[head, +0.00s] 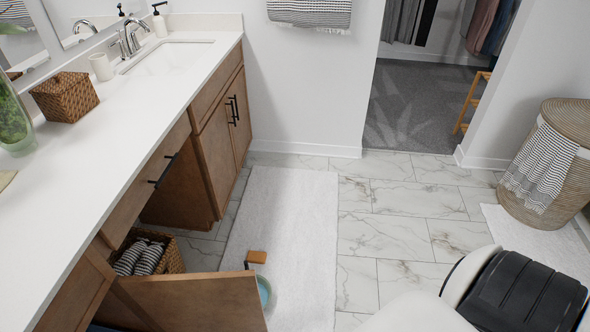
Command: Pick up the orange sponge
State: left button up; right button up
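A small orange-brown block (257,257), which looks like the sponge, shows just past the top right corner of an open wooden cabinet door (205,298). It appears at the far edge of a teal round bowl or bucket (264,291), over the white rug (295,225). I cannot tell whether it rests on the rim or on the rug. The door hides part of the bowl. Neither of my grippers is in view.
The open door with its black handle stands out from the vanity (125,120). A basket with striped towels (147,257) sits under the counter. A wicker hamper (540,160) stands at right. Marble tile floor (385,235) between is clear.

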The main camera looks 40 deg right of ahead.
aim_at(253, 257)
jog(key=z, duration=0.75)
jog(key=i+l+z, duration=0.35)
jog(key=l, duration=0.15)
jog(key=i+l+z, duration=0.2)
jog(key=l+z, duration=0.15)
jog(key=i+l+z, duration=0.35)
jog(key=i+l+u, duration=0.2)
jog(key=i, duration=0.25)
jog(key=i+l+u, duration=0.2)
jog(key=i, duration=0.25)
jog(key=j, duration=0.1)
